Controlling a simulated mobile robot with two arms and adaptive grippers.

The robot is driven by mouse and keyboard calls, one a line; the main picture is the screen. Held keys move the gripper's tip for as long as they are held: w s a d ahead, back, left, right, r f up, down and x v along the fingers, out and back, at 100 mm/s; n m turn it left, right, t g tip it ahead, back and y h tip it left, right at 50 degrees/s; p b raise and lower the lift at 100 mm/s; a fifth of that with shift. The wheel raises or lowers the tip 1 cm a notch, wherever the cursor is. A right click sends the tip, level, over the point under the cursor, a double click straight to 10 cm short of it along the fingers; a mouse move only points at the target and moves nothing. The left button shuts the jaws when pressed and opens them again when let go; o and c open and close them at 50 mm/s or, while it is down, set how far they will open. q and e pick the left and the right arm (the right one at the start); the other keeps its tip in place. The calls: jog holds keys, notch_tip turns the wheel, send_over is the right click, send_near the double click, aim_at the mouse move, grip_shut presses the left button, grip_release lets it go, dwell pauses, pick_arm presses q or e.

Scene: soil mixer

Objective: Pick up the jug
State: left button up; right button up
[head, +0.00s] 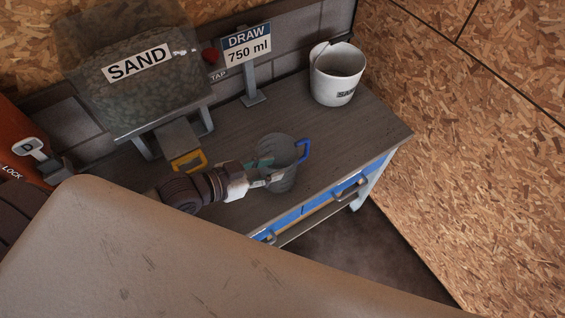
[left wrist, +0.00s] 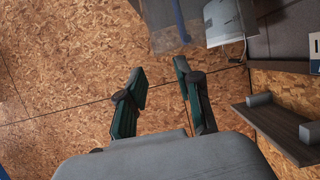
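The jug (head: 281,148) is a grey, see-through vessel with a blue handle (head: 305,150) on its right. It stands upright on the grey bench in the head view. My left gripper (head: 268,171) reaches in from the left and overlaps the jug's near left side. In the left wrist view, my left gripper (left wrist: 161,76) has its two teal fingers wide apart with nothing gripped between them. There, part of the jug (left wrist: 163,38) with its blue handle shows at the top, beyond the fingertips. Whether a finger touches the jug I cannot tell. My right gripper is out of view.
A white bucket (head: 338,74) stands at the bench's back right. The sand bin (head: 120,60) with a yellow-handled tap (head: 188,161) stands at the back left. A DRAW 750 ml sign (head: 247,47) is between them. The bench (head: 365,130) is clear right of the jug.

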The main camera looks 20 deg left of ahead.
aim_at(293, 164)
pick_arm(q)
jog(key=shift+p+x, duration=0.5)
jog(key=shift+x, duration=2.25)
jog(key=shift+s+d+f, duration=0.1)
jog(key=shift+s+f, duration=0.05)
jog(key=shift+c, duration=0.3)
grip_shut()
